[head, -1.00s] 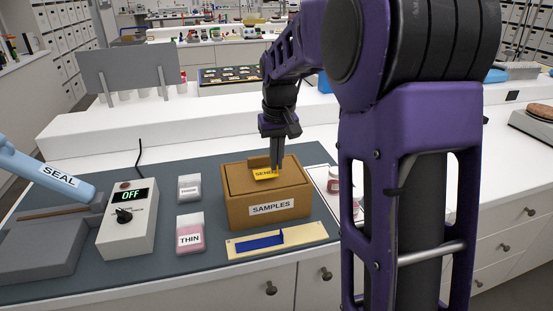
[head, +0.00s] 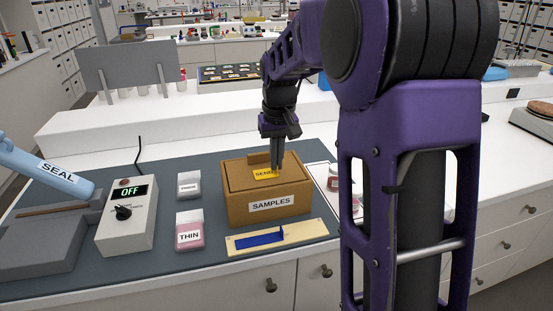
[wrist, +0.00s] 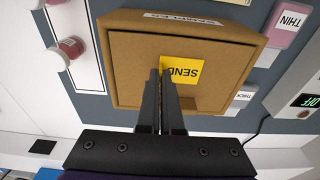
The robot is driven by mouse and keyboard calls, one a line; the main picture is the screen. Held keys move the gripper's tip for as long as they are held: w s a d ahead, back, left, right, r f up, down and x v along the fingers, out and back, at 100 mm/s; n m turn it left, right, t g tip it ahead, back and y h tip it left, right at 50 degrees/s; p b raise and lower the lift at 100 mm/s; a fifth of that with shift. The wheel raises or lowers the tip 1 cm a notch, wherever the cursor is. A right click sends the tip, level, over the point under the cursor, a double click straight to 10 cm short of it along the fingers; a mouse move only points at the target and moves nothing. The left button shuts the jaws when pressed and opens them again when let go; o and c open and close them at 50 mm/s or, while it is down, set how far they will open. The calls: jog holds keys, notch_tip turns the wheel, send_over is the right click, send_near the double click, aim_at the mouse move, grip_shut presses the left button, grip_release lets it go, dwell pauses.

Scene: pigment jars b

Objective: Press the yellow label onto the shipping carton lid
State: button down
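The yellow label (head: 264,174), marked SEND, lies face up at the top of the brown shipping carton (head: 238,209), over its lid (head: 240,183). In the wrist view the label (wrist: 183,70) looks flat and square to the lid (wrist: 130,72). My gripper (head: 277,170) points down at the label's right side. In the wrist view my gripper (wrist: 160,72) has its fingers almost together, with the label's edge between the tips. Whether the label's whole underside touches the lid cannot be seen.
A control box (head: 128,228) reading OFF and a blue SEAL handle (head: 40,175) are further left. A cream strip with a blue bar (head: 295,237) lies in front.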

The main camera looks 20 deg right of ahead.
jog(key=c, duration=1)
grip_release()
jog(key=shift+r, duration=0.1)
jog(key=shift+r+p, duration=2.3)
jog(key=shift+r, duration=0.6)
